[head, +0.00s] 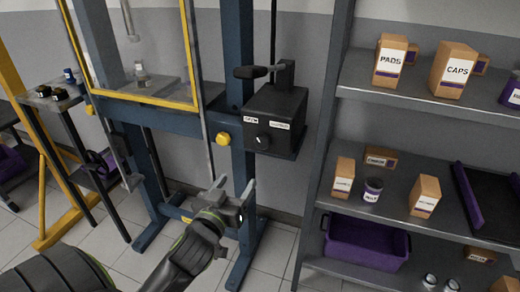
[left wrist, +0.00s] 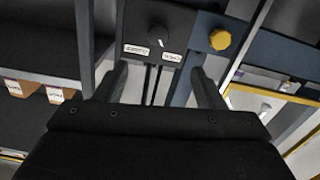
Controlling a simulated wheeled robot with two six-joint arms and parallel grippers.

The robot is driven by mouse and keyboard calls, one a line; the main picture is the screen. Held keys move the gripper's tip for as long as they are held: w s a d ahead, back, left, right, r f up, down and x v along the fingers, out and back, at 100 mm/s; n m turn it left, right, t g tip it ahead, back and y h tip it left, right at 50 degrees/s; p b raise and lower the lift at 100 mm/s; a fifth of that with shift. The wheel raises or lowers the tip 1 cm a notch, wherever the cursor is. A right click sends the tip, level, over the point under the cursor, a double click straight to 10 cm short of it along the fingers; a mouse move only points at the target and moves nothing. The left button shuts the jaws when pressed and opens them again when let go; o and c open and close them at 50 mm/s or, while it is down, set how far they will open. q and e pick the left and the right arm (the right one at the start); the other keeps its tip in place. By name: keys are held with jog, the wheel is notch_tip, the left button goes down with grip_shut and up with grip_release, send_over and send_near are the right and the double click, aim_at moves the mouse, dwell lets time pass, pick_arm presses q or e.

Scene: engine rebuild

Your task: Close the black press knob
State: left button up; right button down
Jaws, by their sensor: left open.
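The black press knob (head: 262,140) is a small round dial with a light mark, on the front of a black box (head: 274,108) on the blue press frame. Two white labels sit above it, too small to read surely. In the left wrist view, which looks upside down, the knob (left wrist: 160,36) lies beyond and between the fingers. My left gripper (head: 235,186) is open and empty, below and left of the knob, apart from it. Its fingers also show in the left wrist view (left wrist: 160,82). My right gripper is out of view.
A yellow button (head: 223,138) sits on the press frame left of the box. A black lever (head: 264,71) stands on top of the box. A yellow-edged guard (head: 142,100) is at the left. A grey shelf (head: 420,95) with boxes stands close at the right.

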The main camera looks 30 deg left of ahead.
pick_arm(q)
send_near(261, 143)
jog(key=p+x, duration=0.1)
jog(key=x, duration=0.6)
jog(key=shift+w, duration=0.35)
jog(key=shift+x, duration=0.8)
jog(key=c, duration=1)
